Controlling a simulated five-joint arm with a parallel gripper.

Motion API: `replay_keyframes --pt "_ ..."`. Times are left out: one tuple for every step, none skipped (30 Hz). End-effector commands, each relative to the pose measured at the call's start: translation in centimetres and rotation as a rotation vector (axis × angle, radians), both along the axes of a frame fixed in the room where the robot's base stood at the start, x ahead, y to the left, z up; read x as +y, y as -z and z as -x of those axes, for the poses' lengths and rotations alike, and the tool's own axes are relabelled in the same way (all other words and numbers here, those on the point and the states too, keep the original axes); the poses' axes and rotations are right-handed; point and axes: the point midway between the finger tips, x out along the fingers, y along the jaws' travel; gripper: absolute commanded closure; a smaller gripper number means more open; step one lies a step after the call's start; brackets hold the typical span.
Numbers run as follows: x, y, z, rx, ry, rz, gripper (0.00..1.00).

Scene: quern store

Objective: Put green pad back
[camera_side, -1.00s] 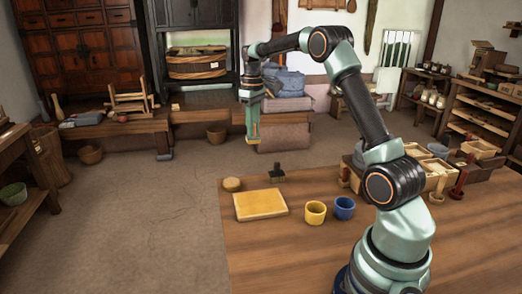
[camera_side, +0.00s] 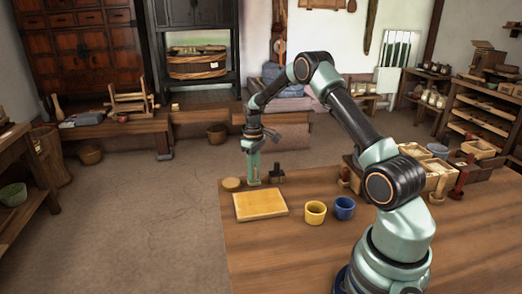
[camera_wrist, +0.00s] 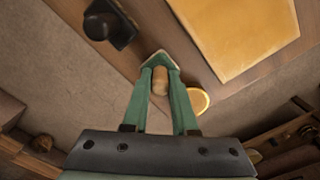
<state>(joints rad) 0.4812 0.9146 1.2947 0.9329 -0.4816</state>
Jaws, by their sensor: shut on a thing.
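My gripper (camera_side: 254,168) is low near the table's far left edge, and its green fingers also show in the wrist view (camera_wrist: 160,90). It is shut on the green pad (camera_wrist: 160,59), of which a green, pale-edged tip shows beyond the fingers, with a tan rounded part between them. Fingers and pad are much the same green, so the pad's outline is hard to tell. In the side view its lower end shows between a round tan disc (camera_side: 231,184) and a dark block with a knob (camera_side: 277,176). I cannot tell whether it touches the table.
A yellow board (camera_side: 261,205) lies just in front of my gripper. A yellow cup (camera_side: 315,213) and a blue cup (camera_side: 345,208) stand right of it. Compartment boxes (camera_side: 438,175) stand farther right. The wooden table (camera_side: 290,265) is clear at the front.

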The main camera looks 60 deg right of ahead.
Motion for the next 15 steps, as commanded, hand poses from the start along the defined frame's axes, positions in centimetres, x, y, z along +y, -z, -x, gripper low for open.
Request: replay_keyframes --pt "-0.01 0.21 -0.02 0.000 0.000 0.000 1.00" --pt "-0.02 0.21 -0.03 -0.001 0.000 0.001 1.00" --pt "-0.02 0.18 -0.04 -0.002 0.000 0.001 1.00" --pt "-0.02 0.16 -0.04 -0.002 0.000 0.001 1.00" --pt "-0.02 0.15 -0.04 -0.002 0.000 0.001 1.00" --pt "-0.02 0.15 -0.04 -0.002 0.000 0.001 1.00" --pt "-0.02 0.15 -0.04 -0.001 0.000 0.001 1.00" --pt "-0.02 0.17 -0.04 -0.001 0.000 0.001 1.00" --pt "-0.02 0.25 -0.03 -0.001 0.000 0.001 1.00" --pt "-0.01 0.33 -0.03 -0.001 0.000 0.000 1.00" --pt "-0.01 0.42 -0.03 -0.001 0.000 0.000 1.00" --pt "-0.02 0.48 -0.03 -0.001 0.000 0.000 0.70" --pt "-0.02 0.45 -0.04 -0.001 0.000 0.001 0.59" --pt "-0.02 0.44 -0.04 -0.001 0.000 0.001 0.47" --pt "-0.02 0.44 -0.03 -0.001 0.000 0.001 0.44"
